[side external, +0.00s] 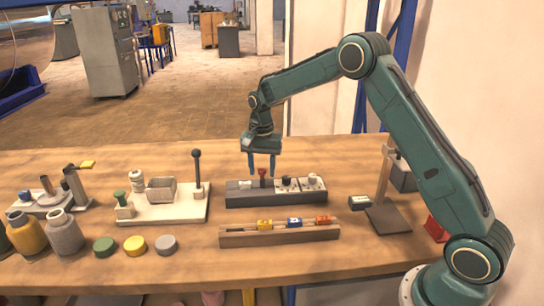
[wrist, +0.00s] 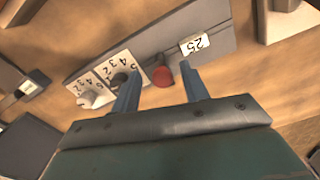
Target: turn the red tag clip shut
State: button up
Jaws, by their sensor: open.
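A small red piece (side external: 263,172) stands on a long dark block (side external: 240,196) in the middle of the table. From above, in the wrist view, its round red top (wrist: 163,76) shows between my finger lines. My gripper (side external: 261,172) points down over the block, its two fingers apart, one to each side of the red piece. In the wrist view the fingers (wrist: 160,88) frame the red piece; I cannot tell whether they touch it. Nothing is held. An orange-red tag (side external: 323,220) also sits on a wooden rail (side external: 280,238) in front of the block.
The rail holds yellow (side external: 264,225) and blue (side external: 294,222) tags. A pale board with a black-knobbed lever (side external: 197,170) stands left. A dark stand (side external: 388,217) is right.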

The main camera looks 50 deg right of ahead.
grip_shut()
jog(key=shift+n, duration=0.3)
jog(key=n, duration=0.3)
jog(key=shift+n, duration=0.4)
jog(key=n, duration=0.4)
jog(key=shift+n, duration=0.3)
jog(key=n, duration=0.4)
jog(key=shift+n, duration=2.5)
